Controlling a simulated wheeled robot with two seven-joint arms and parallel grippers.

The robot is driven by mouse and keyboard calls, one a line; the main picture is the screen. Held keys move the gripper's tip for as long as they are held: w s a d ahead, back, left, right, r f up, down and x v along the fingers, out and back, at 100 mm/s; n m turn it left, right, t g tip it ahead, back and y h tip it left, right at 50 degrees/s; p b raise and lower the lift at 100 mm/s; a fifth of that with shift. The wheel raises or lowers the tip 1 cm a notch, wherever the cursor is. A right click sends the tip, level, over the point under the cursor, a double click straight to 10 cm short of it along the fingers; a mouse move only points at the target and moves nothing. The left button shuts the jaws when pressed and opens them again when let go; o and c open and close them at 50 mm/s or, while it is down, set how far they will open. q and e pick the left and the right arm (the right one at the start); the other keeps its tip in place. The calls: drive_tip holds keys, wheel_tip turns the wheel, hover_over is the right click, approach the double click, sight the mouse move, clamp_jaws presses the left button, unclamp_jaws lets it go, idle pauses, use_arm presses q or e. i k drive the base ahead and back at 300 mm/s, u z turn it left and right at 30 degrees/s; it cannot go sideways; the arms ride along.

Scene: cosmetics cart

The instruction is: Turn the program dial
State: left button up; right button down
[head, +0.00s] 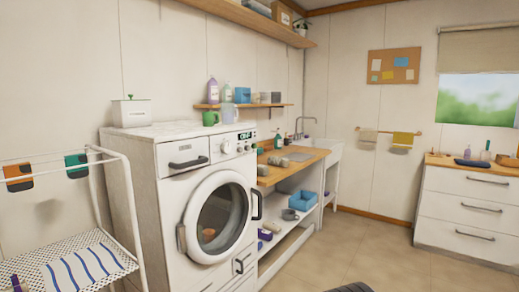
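The white washing machine (170,200) stands left of centre, its front facing right. Its control panel (234,142) runs along the top front edge. A round light knob (227,148), which looks like the program dial, sits on the panel left of and below the dark display (244,135). Smaller round controls sit to its right; the dial's pointer is too small to read. Nothing touches the dial. Neither of my grippers shows in the head view.
A white drying rack (128,190) stands left of the machine. The round door (215,215) looks shut. A wooden counter (290,163) with bottles adjoins the machine on the right. The floor (385,258) in front is mostly clear; a dark ridged shape shows at the bottom edge.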

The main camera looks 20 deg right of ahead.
sight(225, 148)
drive_tip(key=z, duration=0.65)
drive_tip(key=i, duration=0.65)
drive_tip(key=z, duration=0.45)
